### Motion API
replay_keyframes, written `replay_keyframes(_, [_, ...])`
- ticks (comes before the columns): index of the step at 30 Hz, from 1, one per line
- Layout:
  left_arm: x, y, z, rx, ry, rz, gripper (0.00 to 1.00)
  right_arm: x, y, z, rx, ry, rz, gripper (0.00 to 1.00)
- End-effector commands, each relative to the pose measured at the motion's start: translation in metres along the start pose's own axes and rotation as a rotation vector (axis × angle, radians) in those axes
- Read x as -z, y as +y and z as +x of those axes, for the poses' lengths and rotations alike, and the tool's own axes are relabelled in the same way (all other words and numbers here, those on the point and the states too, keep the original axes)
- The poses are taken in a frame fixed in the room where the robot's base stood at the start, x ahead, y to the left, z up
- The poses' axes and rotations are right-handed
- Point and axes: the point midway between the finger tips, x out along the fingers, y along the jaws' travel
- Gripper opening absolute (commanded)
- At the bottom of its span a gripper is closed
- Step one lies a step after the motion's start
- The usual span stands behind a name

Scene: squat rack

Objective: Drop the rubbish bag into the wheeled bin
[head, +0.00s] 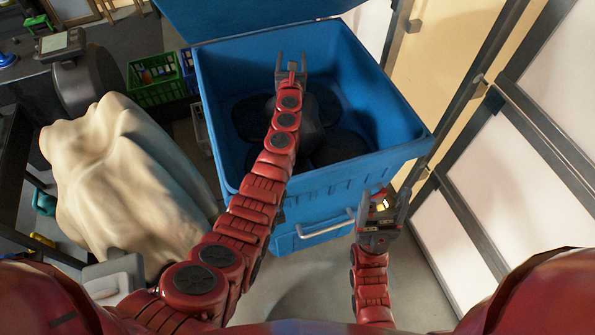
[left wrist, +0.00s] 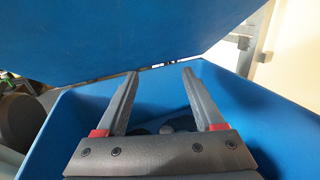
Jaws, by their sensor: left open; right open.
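The blue wheeled bin (head: 222,82) stands open in front of me, its lid (head: 250,14) raised at the back. Inside lie several dark rounded rubbish bags (head: 341,148); one darker grey bag (head: 309,128) lies in the middle, partly hidden by my left arm. I cannot tell which is the task's bag. My left gripper (head: 291,62) is open and empty over the bin, near its back wall. In the left wrist view its open fingers (left wrist: 160,75) point toward the lid, with dark bags (left wrist: 166,129) partly visible between them. My right gripper (head: 383,200) is open and empty outside the bin's front right.
A large cream draped sack-like shape (head: 120,180) stands left of the bin. Green (head: 156,82) and blue crates are behind it. A metal-framed wall with pale panels (head: 510,190) runs close along the right. Some bare floor shows in front of the bin.

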Motion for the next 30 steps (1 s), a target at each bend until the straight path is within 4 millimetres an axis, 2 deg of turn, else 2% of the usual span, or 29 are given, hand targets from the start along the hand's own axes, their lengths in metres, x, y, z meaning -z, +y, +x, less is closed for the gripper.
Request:
replay_keyframes(1, [-0.006, 0.001, -0.008, -0.001, 0.003, -0.001, 0.7, 0.003, 0.001, 0.015, 0.0, 0.0, 0.0, 0.71])
replay_keyframes(3, [-0.005, 0.001, -0.019, -0.001, 0.005, -0.003, 0.7, 0.004, 0.001, 0.025, 0.0, 0.0, 0.0, 0.71])
replay_keyframes(12, [-0.004, 0.003, -0.076, -0.006, 0.004, -0.007, 0.7, 0.009, 0.003, 0.051, 0.0, 0.0, 0.0, 0.71])
replay_keyframes(21, [-0.002, 0.002, -0.132, -0.005, 0.004, -0.006, 0.7, 0.011, 0.003, 0.063, 0.0, 0.0, 0.0, 0.71])
replay_keyframes(25, [0.001, 0.001, -0.148, -0.002, 0.006, -0.003, 0.7, 0.011, 0.003, 0.066, 0.0, 0.0, 0.0, 0.71])
replay_keyframes(30, [-0.002, 0.001, -0.157, -0.003, 0.0, -0.002, 0.7, 0.011, 0.003, 0.067, 0.0, 0.0, 0.0, 0.71])
